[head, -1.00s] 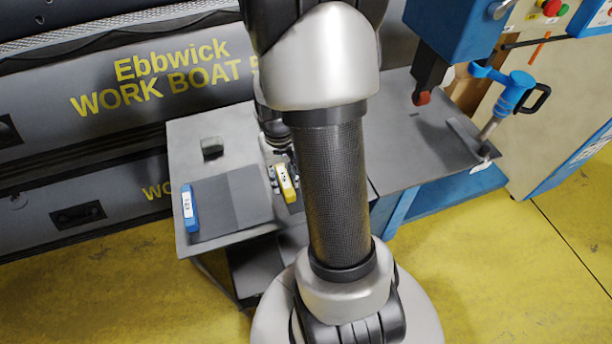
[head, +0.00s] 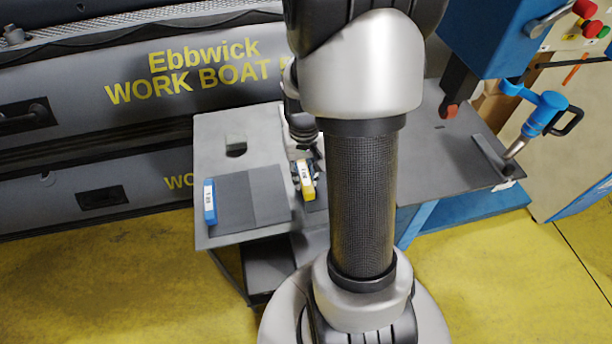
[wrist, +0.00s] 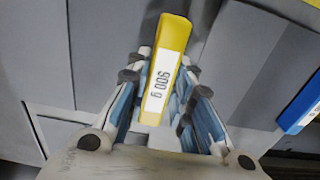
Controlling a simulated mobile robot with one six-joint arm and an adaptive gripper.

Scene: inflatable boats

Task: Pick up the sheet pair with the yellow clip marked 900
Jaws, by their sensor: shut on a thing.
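The yellow clip (wrist: 174,38) has a white label reading "900 g" in the wrist view. It also shows in the head view (head: 306,180), at the edge of the grey table beside my arm. My gripper (wrist: 160,76) is shut on the yellow clip, with a finger on each side of it. In the head view my gripper (head: 305,160) is small and partly covered by my arm. A dark grey sheet (head: 316,205) shows just below the clip; most of it is hidden, and I cannot tell whether it is clear of the table.
Another dark sheet pair (head: 250,195) with a blue clip (head: 210,203) lies at left on the grey table (head: 212,165). A small dark green block (head: 236,145) sits behind it. A grey boat (head: 100,140) stands behind the table. A blue machine (head: 490,45) stands at right.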

